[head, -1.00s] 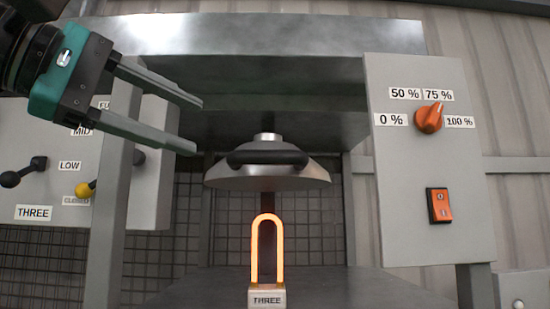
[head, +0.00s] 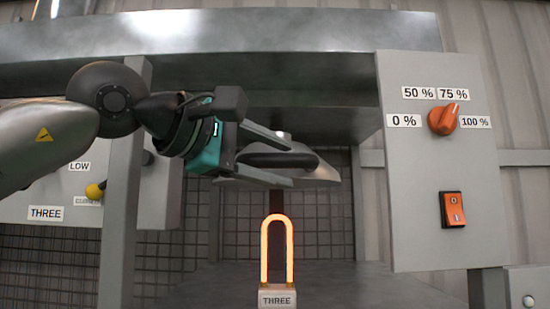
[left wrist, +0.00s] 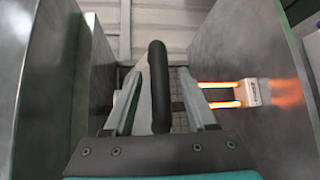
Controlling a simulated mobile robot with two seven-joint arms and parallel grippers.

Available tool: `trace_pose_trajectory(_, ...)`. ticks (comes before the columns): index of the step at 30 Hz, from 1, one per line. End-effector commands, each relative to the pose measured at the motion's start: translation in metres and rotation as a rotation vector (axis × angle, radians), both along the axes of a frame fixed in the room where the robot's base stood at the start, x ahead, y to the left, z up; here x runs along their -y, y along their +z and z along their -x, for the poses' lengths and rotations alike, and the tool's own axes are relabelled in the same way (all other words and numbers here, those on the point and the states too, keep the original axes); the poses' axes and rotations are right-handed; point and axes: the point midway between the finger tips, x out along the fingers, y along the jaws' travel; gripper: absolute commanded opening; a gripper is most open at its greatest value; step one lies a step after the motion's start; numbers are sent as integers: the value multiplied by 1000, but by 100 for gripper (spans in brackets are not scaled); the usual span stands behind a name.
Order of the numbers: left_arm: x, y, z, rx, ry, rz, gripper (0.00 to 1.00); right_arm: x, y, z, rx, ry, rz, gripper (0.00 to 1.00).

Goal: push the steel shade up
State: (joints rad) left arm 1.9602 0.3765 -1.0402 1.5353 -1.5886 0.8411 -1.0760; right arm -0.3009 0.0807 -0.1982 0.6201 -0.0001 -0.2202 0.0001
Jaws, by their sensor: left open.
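The steel shade (head: 315,172) is a shallow dome with a black ring handle (head: 285,160), hanging above the glowing U-shaped heating element (head: 264,250). My left gripper (head: 290,163) is open at the left side of the shade, its two fingers one above the other with the black handle between them in the picture. In the left wrist view the black handle (left wrist: 158,85) runs between the open fingers. I cannot tell whether the fingers touch it. The glowing element (left wrist: 222,105) shows to the right there. My right gripper is not in view.
A grey hood (head: 240,40) spans above the shade. A right panel (head: 420,170) carries an orange knob (head: 442,119) and an orange switch (head: 453,210). A grey post (head: 121,200) and a lever panel (head: 50,200) stand at left, close to my arm.

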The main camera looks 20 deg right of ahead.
Motion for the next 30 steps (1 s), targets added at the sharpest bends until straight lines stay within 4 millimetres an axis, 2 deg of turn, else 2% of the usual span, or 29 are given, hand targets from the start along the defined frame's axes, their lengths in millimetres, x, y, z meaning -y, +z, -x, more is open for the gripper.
trace_pose_trajectory(3, 0, 0, 0, -1, 0, 0, 56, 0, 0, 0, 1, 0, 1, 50)
trace_pose_trajectory(18, 0, 0, 0, -1, 0, 0, 0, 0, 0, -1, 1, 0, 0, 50)
trace_pose_trajectory(30, 0, 0, 0, -1, 0, 0, 0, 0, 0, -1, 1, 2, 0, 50)
